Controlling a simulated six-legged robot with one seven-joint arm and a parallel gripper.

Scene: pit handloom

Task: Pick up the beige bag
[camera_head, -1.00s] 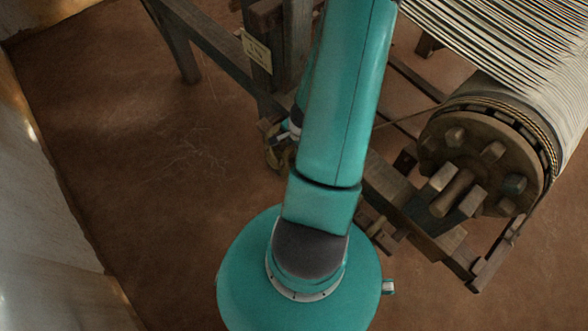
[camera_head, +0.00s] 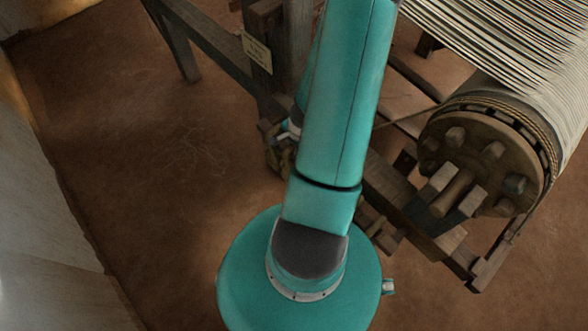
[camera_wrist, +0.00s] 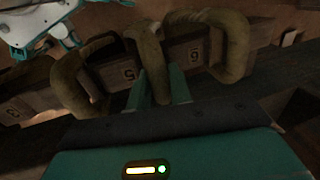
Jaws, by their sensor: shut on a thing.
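In the wrist view, a beige-olive, tube-like thing (camera_wrist: 151,62), which looks like the beige bag, hangs at the middle, against a wooden rail. My gripper (camera_wrist: 160,84) is shut on its lower end, with one teal finger on each side. Two similar beige bags hang beside it, one to the left (camera_wrist: 75,88) and one to the right (camera_wrist: 234,45), both outside the fingers. In the head view, my arm hides the gripper. A small brownish cluster at the loom frame (camera_head: 278,150) shows just left of the arm, too small to make out.
The wooden rail (camera_wrist: 195,55) carries number plates. In the head view, the loom's round beam end with pegs (camera_head: 482,158) stands right of my arm, with striped warp threads (camera_head: 490,40) above. Open brown floor (camera_head: 150,170) lies to the left, beside a pale wall (camera_head: 45,230).

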